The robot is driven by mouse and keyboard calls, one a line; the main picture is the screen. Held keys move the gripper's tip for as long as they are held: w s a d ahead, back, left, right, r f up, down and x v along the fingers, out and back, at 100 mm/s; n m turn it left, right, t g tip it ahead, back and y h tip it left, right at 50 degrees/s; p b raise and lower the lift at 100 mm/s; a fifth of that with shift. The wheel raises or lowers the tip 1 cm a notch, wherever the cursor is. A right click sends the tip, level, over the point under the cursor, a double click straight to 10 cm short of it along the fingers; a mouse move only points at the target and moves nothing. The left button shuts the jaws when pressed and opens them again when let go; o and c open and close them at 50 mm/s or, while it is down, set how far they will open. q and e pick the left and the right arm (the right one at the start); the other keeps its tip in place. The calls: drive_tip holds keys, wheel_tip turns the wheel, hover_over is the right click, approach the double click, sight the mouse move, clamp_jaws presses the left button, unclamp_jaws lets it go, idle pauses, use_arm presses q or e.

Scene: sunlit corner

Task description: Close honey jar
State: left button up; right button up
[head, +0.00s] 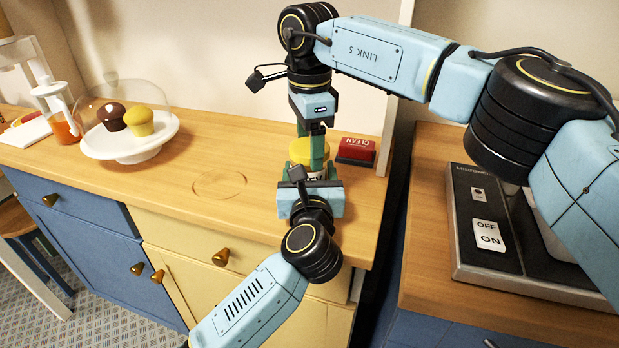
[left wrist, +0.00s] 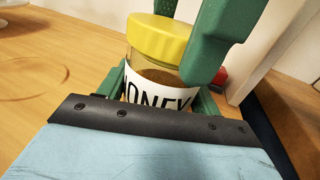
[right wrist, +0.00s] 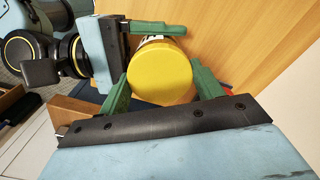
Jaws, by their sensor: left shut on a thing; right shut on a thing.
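The honey jar shows in the left wrist view (left wrist: 155,82) as clear glass with amber contents and a white HONEY label. It stands upright on the wooden counter. Its yellow lid (head: 299,148) sits on the jar's mouth; it also shows in the left wrist view (left wrist: 160,38) and from above in the right wrist view (right wrist: 160,74). I cannot tell whether the lid is screwed tight. My left gripper (head: 314,176) is shut on the jar's body from the front. My right gripper (right wrist: 160,88) comes from above and is shut on the lid. My fingers hide part of the jar.
A red block marked CLEAN (head: 356,150) lies right of the jar. A white cake stand (head: 132,148) with two muffins and a clear dome stands left. A switch panel (head: 487,235) is on the right counter, across a gap. The counter left of the jar is clear.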

drive_tip(key=m, duration=0.7)
drive_tip(key=shift+m, duration=0.3)
drive_tip(key=m, duration=0.5)
drive_tip(key=shift+m, duration=0.3)
drive_tip(key=m, duration=0.3)
drive_tip(key=shift+m, duration=0.3)
drive_tip(key=m, duration=0.3)
drive_tip(key=shift+m, duration=0.3)
drive_tip(key=m, duration=0.6)
drive_tip(key=shift+m, duration=0.4)
drive_tip(key=o, duration=1.2)
drive_tip(key=shift+f, duration=0.1)
drive_tip(key=shift+c, duration=0.2)
wheel_tip(320, 180, up, 12)
